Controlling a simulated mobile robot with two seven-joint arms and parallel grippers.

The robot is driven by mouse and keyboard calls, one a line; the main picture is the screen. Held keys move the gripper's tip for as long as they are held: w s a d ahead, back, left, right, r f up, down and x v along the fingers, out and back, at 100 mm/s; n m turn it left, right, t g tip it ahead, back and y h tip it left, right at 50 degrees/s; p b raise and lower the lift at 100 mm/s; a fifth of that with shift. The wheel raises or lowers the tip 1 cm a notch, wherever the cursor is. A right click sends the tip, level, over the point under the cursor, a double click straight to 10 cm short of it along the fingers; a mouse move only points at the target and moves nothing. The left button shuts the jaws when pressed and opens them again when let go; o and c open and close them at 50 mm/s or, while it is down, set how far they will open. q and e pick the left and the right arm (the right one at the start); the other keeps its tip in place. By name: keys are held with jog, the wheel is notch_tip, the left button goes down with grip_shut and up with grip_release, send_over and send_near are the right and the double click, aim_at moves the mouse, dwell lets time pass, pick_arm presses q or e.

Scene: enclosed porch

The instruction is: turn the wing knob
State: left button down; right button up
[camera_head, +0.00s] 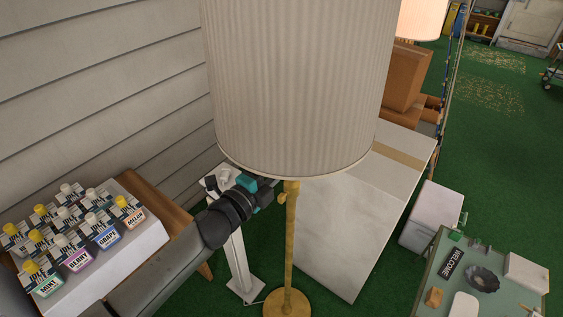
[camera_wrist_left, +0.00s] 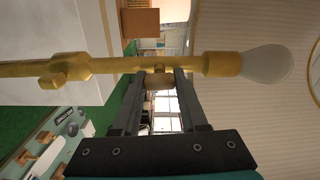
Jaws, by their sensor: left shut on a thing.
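A floor lamp has a pleated cream shade (camera_head: 297,85) and a brass stem (camera_head: 291,240). In the left wrist view the stem (camera_wrist_left: 112,66) runs sideways, ending in a brass socket and an unlit bulb (camera_wrist_left: 267,64). The small brass wing knob (camera_wrist_left: 159,82) stands out from the stem just below the socket. My left gripper (camera_wrist_left: 158,80) is shut on it, one finger on each side. In the head view the left gripper (camera_head: 262,187) reaches under the shade rim, which hides its fingertips and the knob. My right gripper is not in view.
A second knob (camera_wrist_left: 50,82) sits on a thicker collar lower on the stem. A large white box (camera_head: 350,215) stands behind the lamp. A green table (camera_head: 450,305) with small items is at lower right.

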pick_arm(q)
jog(key=shift+m, duration=0.5)
jog(key=shift+c, duration=2.2)
grip_release()
jog(key=shift+s, duration=0.1)
jog(key=b+v, duration=0.2)
jog(key=v, duration=1.3)
jog(key=shift+a, duration=0.1)
